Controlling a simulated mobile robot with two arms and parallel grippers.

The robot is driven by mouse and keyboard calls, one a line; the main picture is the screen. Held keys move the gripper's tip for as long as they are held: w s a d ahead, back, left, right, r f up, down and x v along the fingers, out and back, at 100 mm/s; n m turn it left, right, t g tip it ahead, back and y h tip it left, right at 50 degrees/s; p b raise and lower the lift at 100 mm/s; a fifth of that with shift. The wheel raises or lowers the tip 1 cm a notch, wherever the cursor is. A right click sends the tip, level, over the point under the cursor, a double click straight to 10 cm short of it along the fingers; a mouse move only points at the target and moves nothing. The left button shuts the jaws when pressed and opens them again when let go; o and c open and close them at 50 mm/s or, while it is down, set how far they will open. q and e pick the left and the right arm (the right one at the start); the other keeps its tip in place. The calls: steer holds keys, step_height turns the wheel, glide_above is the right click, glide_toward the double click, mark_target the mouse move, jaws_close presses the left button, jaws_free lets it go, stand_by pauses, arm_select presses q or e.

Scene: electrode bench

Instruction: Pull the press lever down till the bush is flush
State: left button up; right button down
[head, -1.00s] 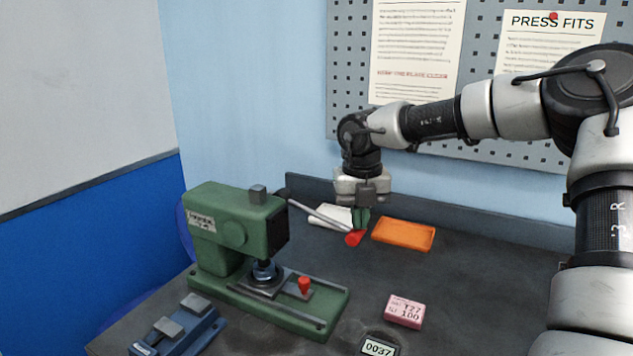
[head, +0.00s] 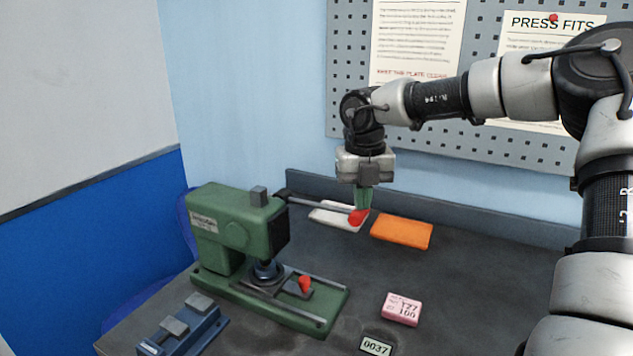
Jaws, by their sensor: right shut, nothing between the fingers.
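The green press (head: 235,225) stands at the left of the bench. Its grey lever (head: 322,206) reaches out to the right, sloping slightly down, and ends in a red knob (head: 358,217). My right gripper (head: 362,207) points down with green fingers shut, right at the top of the red knob. The knob is not between the fingers; whether they touch it I cannot tell. The press ram (head: 265,270) meets the plate on the press base; the bush there is too small and covered to judge whether it is flush. My left gripper is out of view.
A pink labelled box (head: 401,309), a 0037 display (head: 376,347) and a blue fixture (head: 182,325) sit in front. A red peg (head: 305,284) stands on the press base.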

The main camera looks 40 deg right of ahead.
steer(key=shift+r, duration=0.75)
steer(key=shift+p, duration=0.3)
steer(key=shift+w+a+r+p, duration=0.1)
steer(key=shift+w+r+p, duration=0.05)
steer(key=shift+r+p, duration=0.55)
steer(key=shift+w+a+r+p, duration=0.15)
steer(key=shift+r+p, duration=0.3)
steer(key=shift+r, duration=0.5)
steer(key=shift+w+a+r+p, duration=0.1)
steer(key=shift+w+r+p, duration=0.1)
steer(key=shift+r+p, duration=0.5)
steer(key=shift+r, duration=0.2)
step_height(320, 180, up, 5)
steer(key=p, duration=0.3)
steer(key=shift+f, duration=0.1)
